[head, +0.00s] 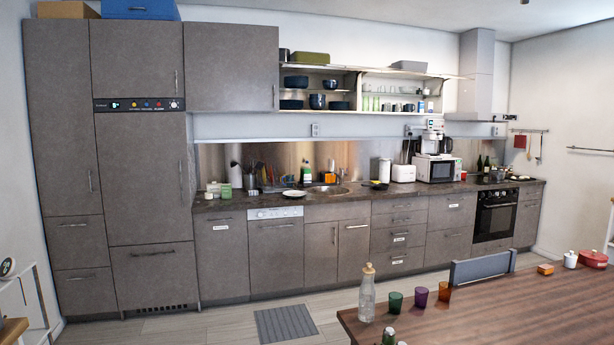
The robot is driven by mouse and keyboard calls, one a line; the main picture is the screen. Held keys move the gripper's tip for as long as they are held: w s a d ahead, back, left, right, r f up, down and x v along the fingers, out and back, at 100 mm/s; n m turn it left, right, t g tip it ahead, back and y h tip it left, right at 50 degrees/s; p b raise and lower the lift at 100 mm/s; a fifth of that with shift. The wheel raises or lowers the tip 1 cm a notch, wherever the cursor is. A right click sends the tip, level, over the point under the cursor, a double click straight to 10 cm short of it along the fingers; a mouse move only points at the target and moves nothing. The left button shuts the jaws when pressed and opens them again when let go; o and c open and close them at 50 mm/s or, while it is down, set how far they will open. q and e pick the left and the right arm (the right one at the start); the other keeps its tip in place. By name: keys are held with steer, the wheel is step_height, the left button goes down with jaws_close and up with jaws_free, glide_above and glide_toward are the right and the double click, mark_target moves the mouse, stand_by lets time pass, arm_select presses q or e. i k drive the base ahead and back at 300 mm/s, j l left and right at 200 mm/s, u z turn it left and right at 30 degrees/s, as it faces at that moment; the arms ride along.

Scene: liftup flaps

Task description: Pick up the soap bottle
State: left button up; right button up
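A small white bottle with a coloured label and dark top (307,173) stands upright on the kitchen counter, just behind the left part of the sink (328,189). It looks like the soap bottle, but it is too small to read. Neither of my grippers is in the head view.
The counter (350,196) runs along the back wall, with a dish rack (270,185) left of the sink and a white plate (293,194) in front. A wooden table (480,322) with a glass bottle (367,295) fills the lower right. Floor around the grey mat (285,324) is clear.

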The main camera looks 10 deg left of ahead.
mark_target(307, 175)
steer(key=i+j+u, duration=0.25)
steer(key=i, duration=0.15)
steer(key=i+j+u, duration=0.15)
steer(key=i+u, duration=0.15)
steer(key=i, duration=0.15)
steer(key=i+u, duration=0.35)
steer(key=i, duration=1.4)
steer(key=i+z, duration=0.2)
steer(key=i, duration=0.25)
steer(key=i+j+z, duration=0.1)
steer(key=i+z, duration=0.15)
steer(key=i, duration=0.2)
steer(key=i+j+z, duration=0.2)
steer(key=i, duration=0.25)
steer(key=i+j+z, duration=0.2)
steer(key=i, duration=0.2)
steer(key=i+l+z, duration=0.2)
steer(key=i+z, duration=0.25)
steer(key=i+l+z, duration=0.1)
steer(key=i+z, duration=0.15)
steer(key=z, duration=0.2)
steer(key=i+z, duration=0.45)
steer(key=i+l+u, duration=0.4)
steer(key=i, duration=0.15)
steer(key=i+l+u, duration=0.4)
steer(key=i, duration=0.15)
steer(key=i+l+u, duration=0.4)
steer(key=i+l, duration=0.05)
steer(key=l, duration=0.1)
